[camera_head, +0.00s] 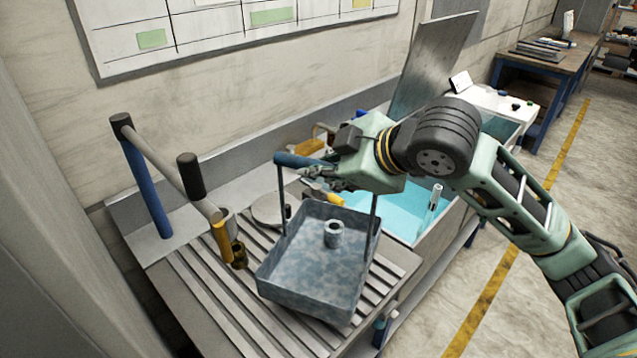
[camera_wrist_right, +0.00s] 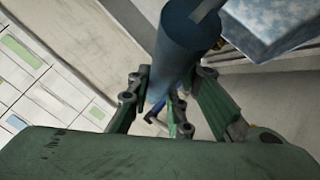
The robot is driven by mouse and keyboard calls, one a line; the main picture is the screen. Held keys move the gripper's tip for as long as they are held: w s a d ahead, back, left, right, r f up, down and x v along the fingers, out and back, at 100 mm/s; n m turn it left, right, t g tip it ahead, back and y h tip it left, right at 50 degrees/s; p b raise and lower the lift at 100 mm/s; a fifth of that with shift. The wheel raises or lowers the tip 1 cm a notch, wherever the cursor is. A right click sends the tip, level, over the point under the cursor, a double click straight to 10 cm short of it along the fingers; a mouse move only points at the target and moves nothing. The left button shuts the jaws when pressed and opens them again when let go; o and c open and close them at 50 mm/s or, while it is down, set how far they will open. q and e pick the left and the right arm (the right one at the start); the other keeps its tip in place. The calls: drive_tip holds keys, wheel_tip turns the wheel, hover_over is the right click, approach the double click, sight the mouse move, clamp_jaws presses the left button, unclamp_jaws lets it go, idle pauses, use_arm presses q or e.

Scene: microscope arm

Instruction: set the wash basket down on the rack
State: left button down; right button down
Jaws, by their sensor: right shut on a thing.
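The wash basket (camera_head: 308,291) is a grey-blue mottled open tray with upright side rods and a blue handle bar (camera_head: 292,160). A small ring-shaped metal part (camera_head: 333,234) sits inside it. My right gripper (camera_head: 322,174) is shut on the handle, above the basket. In the right wrist view the fingers (camera_wrist_right: 168,98) close around the blue handle (camera_wrist_right: 186,48), and a basket corner (camera_wrist_right: 272,24) shows at upper right. The basket is over the slatted metal rack (camera_head: 205,291); I cannot tell whether its bottom touches the slats. My left gripper is not in view.
A blue post with a grey bar (camera_head: 150,195) and a yellow-handled tool (camera_head: 222,238) stand left of the basket. A round metal disc (camera_head: 268,209) lies behind it. A tank of turquoise liquid (camera_head: 405,215) is at right.

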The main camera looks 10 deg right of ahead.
drive_tip(key=shift+w+a+f, duration=0.3)
drive_tip(key=shift+w+a, duration=0.3)
drive_tip(key=shift+f, duration=0.2)
wheel_tip(320, 180, down, 4)
drive_tip(key=shift+r+p, duration=0.15)
drive_tip(key=shift+p, duration=0.45)
drive_tip(key=c, duration=1.6)
unclamp_jaws()
drive_tip(key=shift+f, duration=0.2)
drive_tip(key=shift+o, duration=0.2)
drive_tip(key=shift+r, duration=0.1)
